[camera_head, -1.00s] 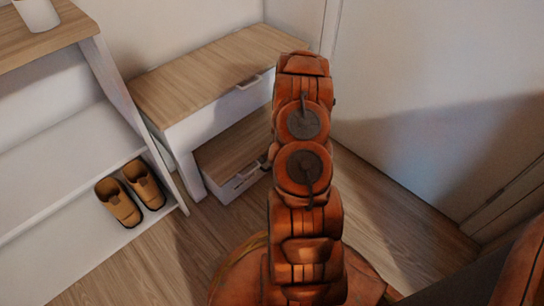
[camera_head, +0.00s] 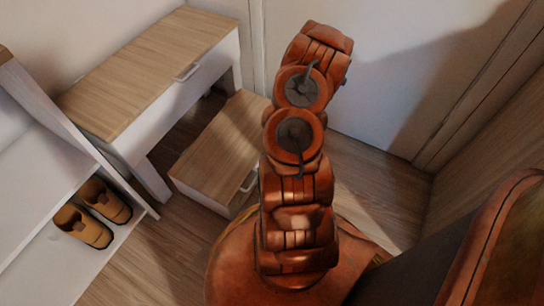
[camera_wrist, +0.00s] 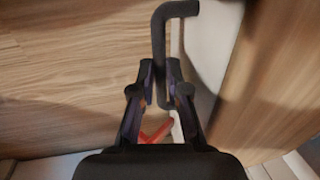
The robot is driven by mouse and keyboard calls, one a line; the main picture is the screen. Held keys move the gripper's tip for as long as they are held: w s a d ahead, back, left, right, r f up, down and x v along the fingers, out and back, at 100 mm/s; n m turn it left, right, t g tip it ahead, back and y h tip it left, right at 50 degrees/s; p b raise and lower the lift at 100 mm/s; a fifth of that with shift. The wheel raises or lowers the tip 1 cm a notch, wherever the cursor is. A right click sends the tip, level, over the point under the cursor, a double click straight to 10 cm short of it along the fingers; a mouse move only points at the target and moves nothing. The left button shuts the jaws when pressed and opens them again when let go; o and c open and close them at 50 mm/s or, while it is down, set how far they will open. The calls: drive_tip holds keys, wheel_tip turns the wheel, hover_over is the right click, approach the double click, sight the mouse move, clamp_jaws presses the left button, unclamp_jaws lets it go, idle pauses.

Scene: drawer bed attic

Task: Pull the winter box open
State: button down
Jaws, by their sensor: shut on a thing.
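The winter box appears to be the low box with a wood-grain top (camera_head: 218,140) in the head view; no label is readable. It stands on the floor, well out from under the bench. Part of its pale handle (camera_head: 248,182) shows on its front, beside my arm. The head view hides my gripper behind the arm. In the wrist view my gripper (camera_wrist: 160,72) is shut on the handle (camera_wrist: 178,9), a bent bar that looks dark there. The wood top (camera_wrist: 70,60) lies left of it and the white front (camera_wrist: 208,40) right.
A wood-topped bench (camera_head: 150,70) with its own handle (camera_head: 187,72) stands behind the box. A white shelf (camera_head: 45,150) with tan shoes (camera_head: 95,210) is at the left. A wall stands behind my arm. Wooden floor (camera_head: 365,180) is clear right of my arm.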

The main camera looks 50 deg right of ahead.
drive_tip(key=shift+s+d, duration=0.1)
drive_tip(key=shift+s, duration=0.15)
drive_tip(key=c, duration=1.2)
unclamp_jaws()
drive_tip(key=shift+r, duration=0.15)
drive_tip(key=shift+s+d+r, duration=0.1)
drive_tip(key=shift+s+r, duration=0.3)
drive_tip(key=shift+r, duration=1.5)
drive_tip(key=shift+s+d+r, duration=0.1)
drive_tip(key=shift+s+r, duration=0.25)
drive_tip(key=shift+r, duration=1.6)
drive_tip(key=shift+s+r, duration=0.4)
drive_tip(key=shift+r, duration=1.5)
